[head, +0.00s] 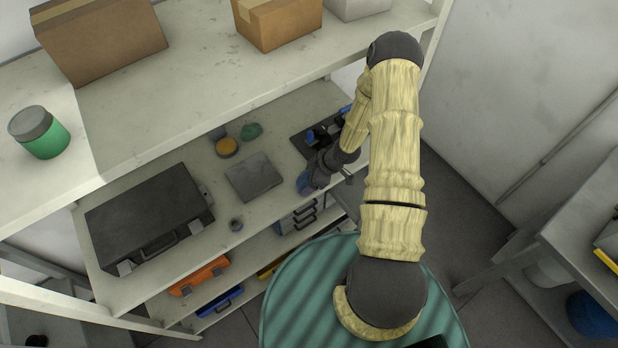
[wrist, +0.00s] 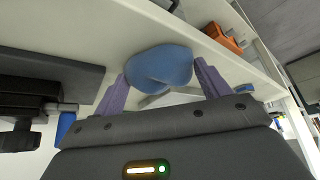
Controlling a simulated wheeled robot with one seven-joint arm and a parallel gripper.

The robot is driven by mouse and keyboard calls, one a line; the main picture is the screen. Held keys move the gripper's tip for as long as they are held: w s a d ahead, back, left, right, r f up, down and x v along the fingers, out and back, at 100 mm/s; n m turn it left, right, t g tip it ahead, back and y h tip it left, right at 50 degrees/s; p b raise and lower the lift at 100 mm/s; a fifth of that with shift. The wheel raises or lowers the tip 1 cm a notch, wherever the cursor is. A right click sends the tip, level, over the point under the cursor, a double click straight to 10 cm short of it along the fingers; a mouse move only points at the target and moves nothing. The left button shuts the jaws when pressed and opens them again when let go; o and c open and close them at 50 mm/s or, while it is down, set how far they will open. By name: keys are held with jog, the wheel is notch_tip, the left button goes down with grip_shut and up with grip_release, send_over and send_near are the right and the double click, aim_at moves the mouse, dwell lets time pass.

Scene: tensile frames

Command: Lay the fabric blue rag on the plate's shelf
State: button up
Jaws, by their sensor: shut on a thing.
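My gripper (head: 308,181) is shut on the blue rag (wrist: 158,68), a bunched cloth between its two purple fingers in the wrist view. In the head view the blue rag (head: 303,183) shows as a small blue patch at the front edge of the middle shelf (head: 200,240). A flat dark grey square plate (head: 254,177) lies on that shelf, just left of my gripper. I cannot tell whether the rag touches the shelf.
On the same shelf are a black case (head: 150,220), a yellow-topped round thing (head: 227,147), a green lump (head: 251,131), a small dark roll (head: 236,225) and a dark device (head: 318,135). The shelf above holds cardboard boxes (head: 100,40) and a green jar (head: 40,133).

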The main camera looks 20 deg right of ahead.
jog(key=shift+f, duration=0.25)
jog(key=o, duration=1)
jog(key=shift+c, duration=0.2)
jog(key=shift+r, duration=0.15)
jog(key=v, duration=1.1)
jog(key=shift+d+r, duration=0.2)
jog(key=shift+r, duration=0.15)
jog(key=shift+s, duration=0.2)
